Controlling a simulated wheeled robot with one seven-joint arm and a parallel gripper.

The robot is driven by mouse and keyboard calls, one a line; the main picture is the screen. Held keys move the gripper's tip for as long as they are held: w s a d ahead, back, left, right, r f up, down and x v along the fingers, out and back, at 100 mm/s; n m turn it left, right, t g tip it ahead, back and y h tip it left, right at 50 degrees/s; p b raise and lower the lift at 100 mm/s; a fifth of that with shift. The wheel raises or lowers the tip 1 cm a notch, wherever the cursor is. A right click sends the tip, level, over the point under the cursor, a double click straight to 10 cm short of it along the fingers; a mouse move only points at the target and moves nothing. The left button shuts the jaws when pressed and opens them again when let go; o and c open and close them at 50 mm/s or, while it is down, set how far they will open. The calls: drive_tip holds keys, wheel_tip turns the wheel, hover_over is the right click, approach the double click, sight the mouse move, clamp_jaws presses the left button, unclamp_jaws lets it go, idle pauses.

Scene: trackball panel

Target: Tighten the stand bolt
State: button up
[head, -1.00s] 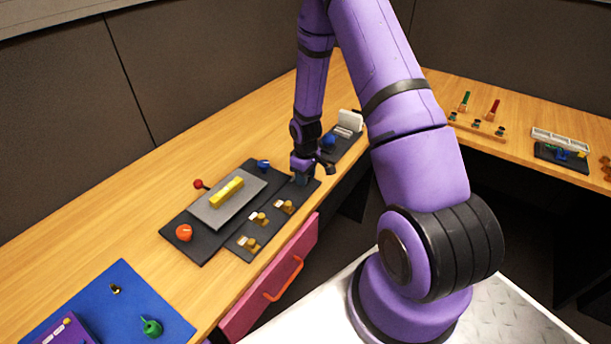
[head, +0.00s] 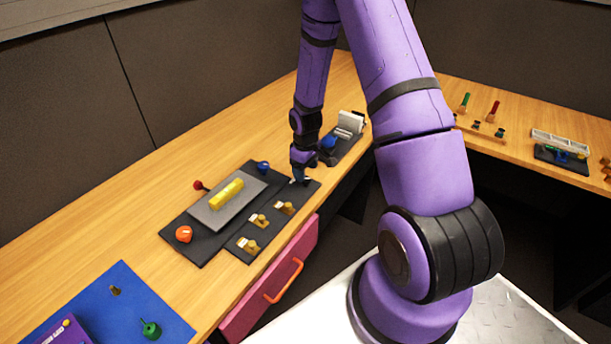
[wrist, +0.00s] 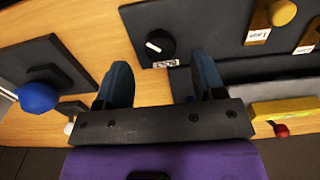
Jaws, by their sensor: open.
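No part in view is clearly recognisable as the stand bolt. My gripper (head: 299,177) is above the near right end of the dark panel on the long bench. In the wrist view my gripper (wrist: 162,78) is open, its two blue-grey fingers apart with nothing between them. A round black knob (wrist: 160,45) with a white pointer mark sits on the dark panel just beyond the gap between the fingertips. A small label lies beside it. In the head view the gripper hides this knob. The blue trackball (wrist: 38,96) is left of the fingers, and also shows in the head view (head: 328,142).
A blue mat (head: 95,300) with a green part (head: 150,329) lies at front left. A pink drawer (head: 268,285) is below the bench.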

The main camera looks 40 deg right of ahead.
wheel_tip(320, 180, up, 7)
drive_tip(key=shift+r, duration=0.15)
idle(0.7)
drive_tip(key=s+a+r+m+t, duration=0.1)
drive_tip(key=s+a+r, duration=0.1)
drive_tip(key=r, duration=0.6)
drive_tip(key=s+a+r+t+h, duration=0.1)
drive_tip(key=s+a+r, duration=0.15)
drive_tip(key=r, duration=0.55)
drive_tip(key=s+a+r+m, duration=0.1)
drive_tip(key=s+a+r, duration=0.15)
drive_tip(key=r, duration=0.55)
drive_tip(key=s+a+r+m+t, duration=0.1)
drive_tip(key=s+a+r, duration=0.2)
drive_tip(key=s+r, duration=0.3)
drive_tip(key=s+a+r+m+t+y, duration=0.1)
drive_tip(key=s+r, duration=0.5)
drive_tip(key=s, duration=0.7)
drive_tip(key=shift+s+a+t, duration=0.35)
drive_tip(key=shift+a+t, duration=0.25)
drive_tip(key=shift+a, duration=0.45)
